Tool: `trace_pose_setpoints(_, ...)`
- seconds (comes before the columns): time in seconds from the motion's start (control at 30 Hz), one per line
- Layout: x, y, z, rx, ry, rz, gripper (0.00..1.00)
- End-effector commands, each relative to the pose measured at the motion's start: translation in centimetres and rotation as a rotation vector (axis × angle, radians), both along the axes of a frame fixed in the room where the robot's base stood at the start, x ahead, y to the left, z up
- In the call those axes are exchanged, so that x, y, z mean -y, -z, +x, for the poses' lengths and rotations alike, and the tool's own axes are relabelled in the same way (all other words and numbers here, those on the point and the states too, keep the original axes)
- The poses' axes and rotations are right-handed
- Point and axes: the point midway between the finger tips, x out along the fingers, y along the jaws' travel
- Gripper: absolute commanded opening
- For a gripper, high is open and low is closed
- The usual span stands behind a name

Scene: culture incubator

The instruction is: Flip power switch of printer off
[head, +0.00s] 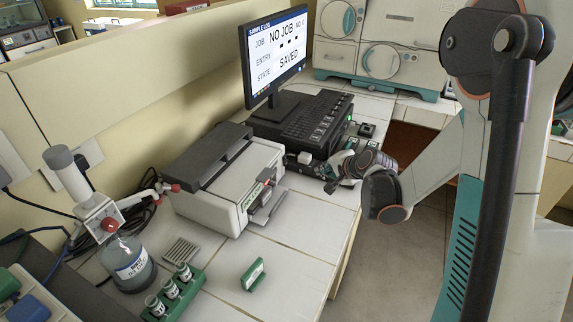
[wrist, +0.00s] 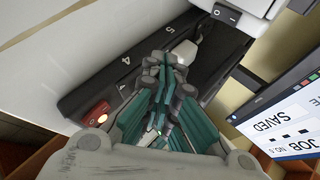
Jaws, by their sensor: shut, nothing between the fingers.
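A pale box-shaped machine with a dark top, which looks like the printer (head: 222,180), stands on the bench in the head view. In the wrist view a pale housing at the top right carries a dark rocker switch (wrist: 226,15) marked with a line and a circle. I cannot tell for sure that this housing is the printer, nor which way the rocker is tipped. My gripper (head: 333,177) is right of the machine, near the bench edge. In the wrist view my gripper (wrist: 162,68) is shut and empty, below and left of the rocker, apart from it.
A black strip with numbers, a red switch (wrist: 97,114) and a white plug-like piece (wrist: 184,52) lies close behind my fingers. A monitor (head: 275,55) and black keyboard unit (head: 315,118) stand behind. A bottle (head: 133,264) and green vial rack (head: 180,296) stand front left.

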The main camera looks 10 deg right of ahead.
Motion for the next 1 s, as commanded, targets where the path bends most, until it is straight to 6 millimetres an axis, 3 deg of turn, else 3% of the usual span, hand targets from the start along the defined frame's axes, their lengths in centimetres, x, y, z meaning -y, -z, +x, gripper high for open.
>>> trace_pose_setpoints(0.6,-5.8,0.9,4.2,0.0,-0.003,-0.002,0.0)
trace_pose_setpoints(1.0,-6.8,1.0,4.9,0.0,-0.001,-0.001,0.0)
